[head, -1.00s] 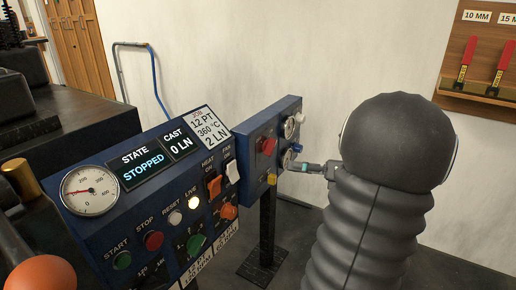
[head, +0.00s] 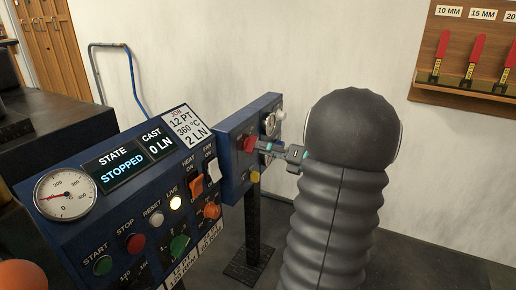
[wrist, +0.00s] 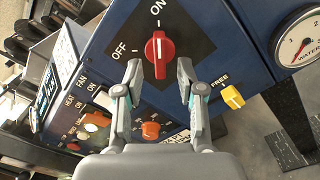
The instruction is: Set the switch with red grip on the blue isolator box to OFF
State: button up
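The switch with red grip (wrist: 159,52) is on a black plate on the blue isolator box (wrist: 215,25). Its grip lies along the line to the ON mark; OFF is printed to its left in the wrist view. In the head view the red grip (head: 250,144) is on the face of the blue box (head: 230,133). My gripper (wrist: 159,72) is open, with one finger on each side of the lower end of the grip in the picture. I cannot tell whether either finger touches it. My gripper also shows in the head view (head: 265,148), close to the switch.
A yellow knob (wrist: 232,97) marked FREE and a water gauge (wrist: 298,38) are on the same box. A control panel (head: 110,215) with buttons, rocker switches and a STOPPED display stands left of it. A tool rack (head: 460,86) hangs on the right wall.

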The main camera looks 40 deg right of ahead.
aim_at(251, 144)
jog(key=shift+x, duration=1.25)
grip_shut()
jog(key=shift+n, duration=0.3)
jog(key=shift+d+n+b, duration=0.1)
jog(key=shift+n+b, duration=4.55)
jog(key=shift+n, duration=3.95)
